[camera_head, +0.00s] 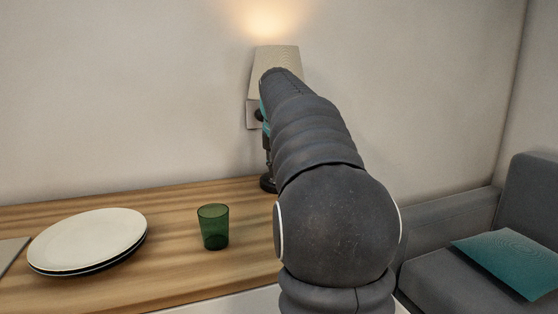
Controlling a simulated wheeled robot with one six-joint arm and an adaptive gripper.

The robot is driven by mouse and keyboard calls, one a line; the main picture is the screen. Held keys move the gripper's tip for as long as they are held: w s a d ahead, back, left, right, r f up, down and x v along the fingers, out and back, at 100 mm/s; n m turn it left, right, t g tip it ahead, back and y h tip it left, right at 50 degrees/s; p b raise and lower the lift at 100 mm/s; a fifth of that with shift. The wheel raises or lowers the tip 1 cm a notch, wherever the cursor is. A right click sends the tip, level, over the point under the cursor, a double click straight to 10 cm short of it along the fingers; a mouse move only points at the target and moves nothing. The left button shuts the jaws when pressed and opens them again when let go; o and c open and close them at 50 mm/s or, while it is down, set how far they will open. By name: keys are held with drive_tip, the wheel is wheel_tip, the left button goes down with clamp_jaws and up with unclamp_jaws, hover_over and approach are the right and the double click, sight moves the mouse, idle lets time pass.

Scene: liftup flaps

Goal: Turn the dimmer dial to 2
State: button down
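A pale plate (251,114) on the wall shows just left of my raised arm, below the lampshade. A small dark round part (259,115) shows in front of it and may be the dimmer dial. Its setting and any markings cannot be read. My arm reaches up and forward toward this spot and covers most of it. The end of my arm is largely hidden behind its own links. I cannot separate the gripper's fingers from the dark parts there, nor tell whether they touch the dial.
A lit table lamp (276,68) stands on the wooden counter (180,275), partly behind my arm. A green glass (213,227) and stacked plates (90,238) stand left of my arm. A grey sofa (440,285) with a teal cushion (510,262) is at right.

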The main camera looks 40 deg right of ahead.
drive_tip(key=m+p, duration=0.1)
drive_tip(key=m, duration=0.1)
drive_tip(key=m+g+h+p, duration=0.1)
drive_tip(key=m, duration=0.1)
drive_tip(key=shift+w+a+r+m+p, duration=0.1)
drive_tip(key=shift+w+a+m+p, duration=0.1)
drive_tip(key=shift+m+p, duration=0.15)
drive_tip(key=m+g+h, duration=0.1)
drive_tip(key=m+g, duration=0.1)
drive_tip(key=m, duration=0.2)
drive_tip(key=shift+w+m+p, duration=0.1)
drive_tip(key=shift+m+p, duration=0.15)
drive_tip(key=shift+p, duration=0.1)
drive_tip(key=c, duration=1.1)
unclamp_jaws()
